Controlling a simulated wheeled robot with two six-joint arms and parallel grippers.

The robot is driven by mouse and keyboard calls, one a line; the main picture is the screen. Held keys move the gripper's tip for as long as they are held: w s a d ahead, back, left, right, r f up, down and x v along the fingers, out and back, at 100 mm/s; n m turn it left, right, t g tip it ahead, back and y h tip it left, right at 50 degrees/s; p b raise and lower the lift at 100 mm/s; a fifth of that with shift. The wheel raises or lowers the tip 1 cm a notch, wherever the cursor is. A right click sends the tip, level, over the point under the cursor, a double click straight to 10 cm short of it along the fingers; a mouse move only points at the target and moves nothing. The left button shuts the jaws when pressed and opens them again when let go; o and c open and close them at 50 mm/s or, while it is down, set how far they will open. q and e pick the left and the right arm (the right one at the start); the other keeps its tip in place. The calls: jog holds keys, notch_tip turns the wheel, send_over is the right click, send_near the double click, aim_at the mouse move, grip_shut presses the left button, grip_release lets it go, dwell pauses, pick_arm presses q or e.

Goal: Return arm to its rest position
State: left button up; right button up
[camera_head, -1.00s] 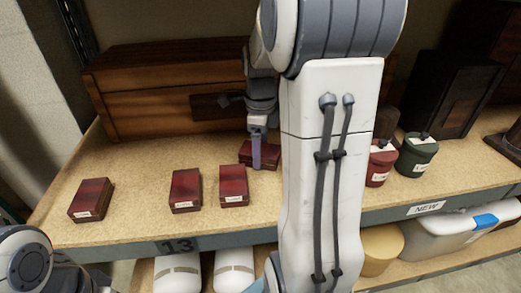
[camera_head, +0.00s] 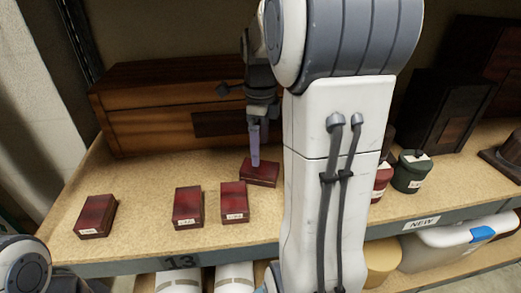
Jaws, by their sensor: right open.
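My right arm rises through the middle of the view and bends over at the top. Its gripper (camera_head: 255,145) points down just above and behind a small dark red box (camera_head: 260,174) on the shelf. The gripper is open, with nothing seen in it; only one finger shows clearly. The fingertip looks close to the box's top, and I cannot tell whether it touches. My left arm shows only as a joint at the lower left corner; its gripper is out of view.
Three more labelled red boxes (camera_head: 96,216), (camera_head: 187,207), (camera_head: 234,202) stand along the shelf (camera_head: 140,238) front. A large wooden chest (camera_head: 150,132) stands behind. Right of my arm are a green pot (camera_head: 411,172), a red pot (camera_head: 382,180) and a black case (camera_head: 437,118).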

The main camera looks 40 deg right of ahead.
aim_at(260, 167)
dwell(0.3)
notch_tip(260, 167, down, 8)
jog(key=b, duration=0.3)
jog(key=shift+r, duration=0.25)
notch_tip(260, 167, up, 5)
jog(key=shift+f+p, duration=0.2)
jog(key=shift+p, duration=0.9)
jog(key=shift+s+a+r, duration=0.1)
jog(key=shift+s+r, duration=0.15)
jog(key=shift+s, duration=0.25)
jog(key=shift+s+a+r, duration=0.1)
jog(key=shift+s+r, duration=0.1)
jog(key=shift+s, duration=0.25)
jog(key=shift+s+a+r, duration=0.15)
jog(key=shift+s+r, duration=0.05)
jog(key=shift+s, duration=0.3)
